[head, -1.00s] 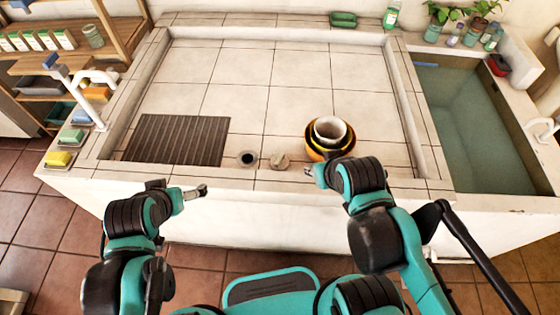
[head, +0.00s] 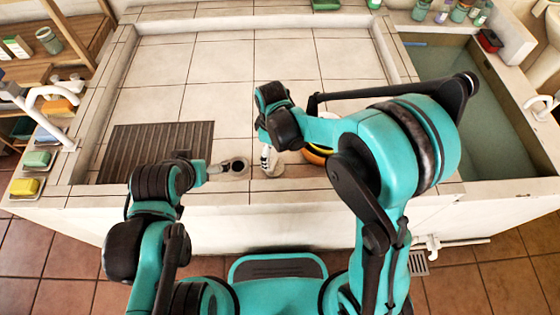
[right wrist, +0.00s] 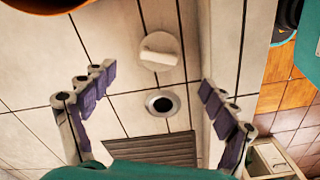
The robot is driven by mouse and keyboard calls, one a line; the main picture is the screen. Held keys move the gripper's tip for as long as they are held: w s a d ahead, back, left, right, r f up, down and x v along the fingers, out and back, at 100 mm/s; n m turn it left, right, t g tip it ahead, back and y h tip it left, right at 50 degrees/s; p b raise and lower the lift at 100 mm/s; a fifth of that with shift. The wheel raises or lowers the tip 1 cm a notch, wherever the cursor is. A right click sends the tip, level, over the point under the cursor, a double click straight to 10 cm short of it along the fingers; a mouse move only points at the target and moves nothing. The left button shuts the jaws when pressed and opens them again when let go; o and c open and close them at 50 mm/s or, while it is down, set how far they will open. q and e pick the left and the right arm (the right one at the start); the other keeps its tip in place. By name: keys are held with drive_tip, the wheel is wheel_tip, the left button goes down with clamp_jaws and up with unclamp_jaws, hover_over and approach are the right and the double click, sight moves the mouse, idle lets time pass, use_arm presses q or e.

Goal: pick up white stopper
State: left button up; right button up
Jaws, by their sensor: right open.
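The white stopper (right wrist: 160,51) lies on the pale tiles beside the drain hole in the right wrist view, with its raised grip bar on top. In the head view the stopper (head: 276,171) is partly hidden behind my right gripper (head: 265,158). My right gripper also shows in the right wrist view (right wrist: 156,78), open and empty; the stopper lies beyond its fingertips, between them sideways. The dark drain hole (right wrist: 161,103) is uncovered. My left gripper (head: 219,168) hangs near the drain hole in the head view; its finger opening is unclear.
A dark slatted grate (head: 155,150) lies left of the drain. Nested bowls, with an orange one (head: 317,156), stand right of the stopper, mostly hidden by my right arm. The basin's front wall (head: 330,190) is close. The tiles behind are clear.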

sight(274, 164)
drive_tip(key=shift+w+a+f, duration=0.1)
drive_tip(key=shift+a+f, duration=0.05)
drive_tip(key=shift+f, duration=0.35)
wheel_tip(274, 164, down, 3)
drive_tip(key=shift+r+b, duration=0.15)
drive_tip(key=shift+b, duration=0.5)
drive_tip(key=f+b, duration=0.2)
drive_tip(key=f, duration=0.3)
drive_tip(key=shift+d+b, duration=0.2)
drive_tip(key=shift+b, duration=0.15)
drive_tip(key=shift+r, duration=0.1)
drive_tip(key=c, duration=1.3)
